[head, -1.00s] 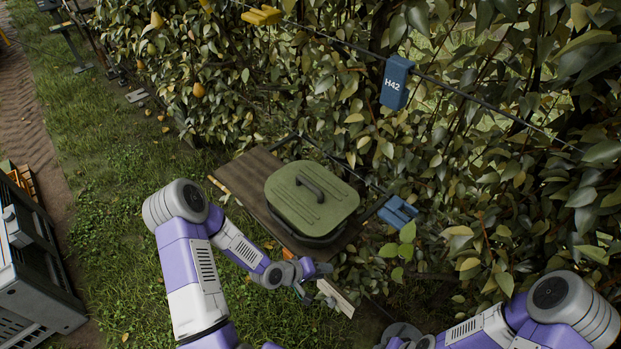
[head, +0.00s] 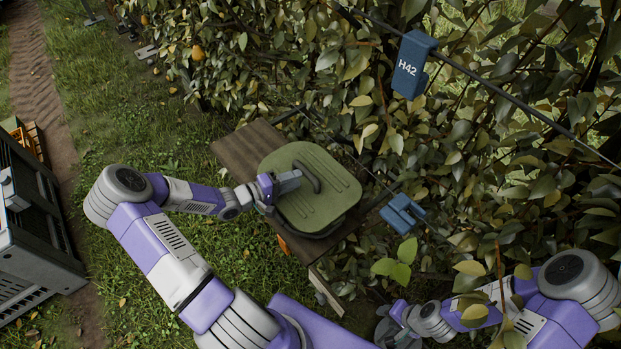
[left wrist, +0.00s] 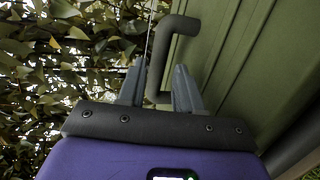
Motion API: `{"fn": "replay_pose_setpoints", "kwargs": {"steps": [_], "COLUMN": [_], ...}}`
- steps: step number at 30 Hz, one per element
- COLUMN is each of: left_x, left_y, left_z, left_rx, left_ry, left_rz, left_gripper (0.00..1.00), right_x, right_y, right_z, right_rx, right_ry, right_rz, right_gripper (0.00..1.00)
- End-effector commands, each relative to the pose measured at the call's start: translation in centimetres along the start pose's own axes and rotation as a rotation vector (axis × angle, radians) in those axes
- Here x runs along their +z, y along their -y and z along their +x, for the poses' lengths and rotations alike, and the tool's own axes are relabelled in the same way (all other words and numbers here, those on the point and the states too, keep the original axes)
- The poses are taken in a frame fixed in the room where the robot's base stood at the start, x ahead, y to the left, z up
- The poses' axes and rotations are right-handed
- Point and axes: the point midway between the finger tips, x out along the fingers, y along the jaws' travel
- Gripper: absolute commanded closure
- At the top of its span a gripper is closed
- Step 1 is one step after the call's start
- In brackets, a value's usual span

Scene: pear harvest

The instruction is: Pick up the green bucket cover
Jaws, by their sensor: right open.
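The green bucket cover (head: 318,205) lies flat on a dark bucket on a brown wooden board, with a dark bar handle (head: 308,177) on top. My left gripper (head: 297,179) is over the cover at the handle. In the left wrist view the gripper's two fingers (left wrist: 160,82) are apart, with one end of the handle (left wrist: 176,26) between or just beyond them. I cannot tell whether they touch it. The cover's ribbed surface (left wrist: 260,60) fills the right of that view. My right gripper (head: 396,318) is low in the head view, away from the cover; its fingers are small and partly unclear.
A leafy hedge with wires stands behind the board (head: 245,150). A blue H42 tag (head: 412,65) and a blue clip (head: 402,213) hang on it. A grey crate-like unit (head: 35,220) stands at the left. Grass between is open.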

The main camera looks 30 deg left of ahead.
Motion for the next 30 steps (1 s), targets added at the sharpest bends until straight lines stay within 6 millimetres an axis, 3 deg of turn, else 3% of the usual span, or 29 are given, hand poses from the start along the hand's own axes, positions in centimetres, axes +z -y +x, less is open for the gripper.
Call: {"fn": "replay_pose_setpoints", "kwargs": {"steps": [12,21,28,30], "left_x": [-0.3,-0.3,-0.3,-0.3], "left_y": [0.0,0.0,0.0,-0.1], "left_z": [5.6,6.0,6.0,6.0], "left_rx": [0.001,-0.002,-0.001,0.0], "left_ry": [0.001,0.0,0.0,0.001], "left_rz": [0.0,0.001,0.001,0.001], "left_gripper": [0.66,0.66,1.0,1.0], "right_x": [0.0,0.0,0.0,0.0], "right_y": [-0.1,-0.1,-0.1,-0.1], "right_z": [0.2,0.2,0.2,0.2], "right_rx": [0.0,0.0,0.0,0.0], "right_ry": [0.0,0.0,0.0,0.0], "right_rz": [0.0,0.0,0.0,0.0], "right_gripper": [0.57,0.57,0.57,0.57]}}
